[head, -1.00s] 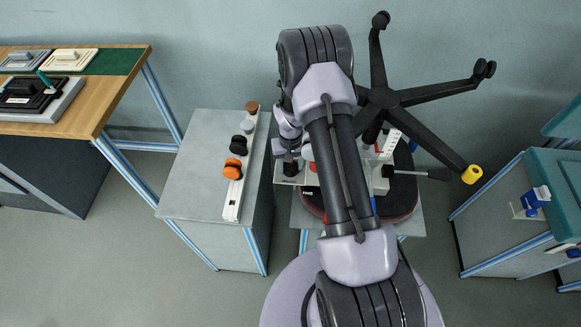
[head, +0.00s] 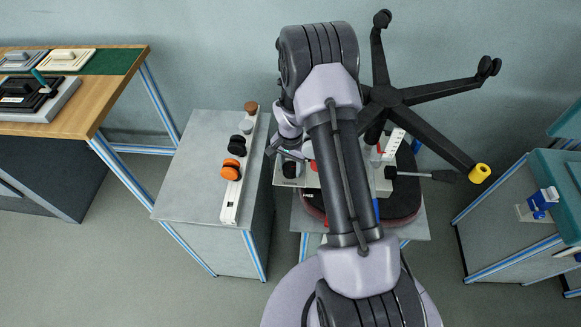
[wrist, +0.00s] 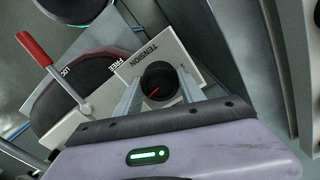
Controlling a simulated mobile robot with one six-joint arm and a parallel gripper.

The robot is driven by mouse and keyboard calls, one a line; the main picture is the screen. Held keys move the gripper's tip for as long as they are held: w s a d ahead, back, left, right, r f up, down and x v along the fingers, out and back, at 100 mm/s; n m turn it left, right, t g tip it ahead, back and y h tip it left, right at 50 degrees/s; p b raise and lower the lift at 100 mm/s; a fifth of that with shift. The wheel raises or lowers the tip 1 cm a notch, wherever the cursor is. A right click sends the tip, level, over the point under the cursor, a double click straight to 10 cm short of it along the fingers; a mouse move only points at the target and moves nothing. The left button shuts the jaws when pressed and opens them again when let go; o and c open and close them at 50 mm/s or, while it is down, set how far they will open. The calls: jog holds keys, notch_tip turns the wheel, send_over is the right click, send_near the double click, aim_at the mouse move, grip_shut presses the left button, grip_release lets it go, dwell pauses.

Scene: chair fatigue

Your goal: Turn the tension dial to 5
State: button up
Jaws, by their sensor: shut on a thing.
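A red-handled lever (wrist: 36,50) stands by a LOCK/FREE label. The upturned black chair base (head: 388,98) rises behind my arm. A grey cabinet (head: 190,180) at left carries a white rail (head: 232,203) with several knobs, including an orange one (head: 231,169).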

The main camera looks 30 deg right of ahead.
aim_at(290, 167)
dwell(0.5)
jog(key=o, duration=1.4)
jog(key=shift+c, duration=0.2)
notch_tip(290, 167, up, 18)
jog(key=p, duration=0.5)
jog(key=shift+f+p, duration=0.25)
jog(key=shift+p, duration=0.15)
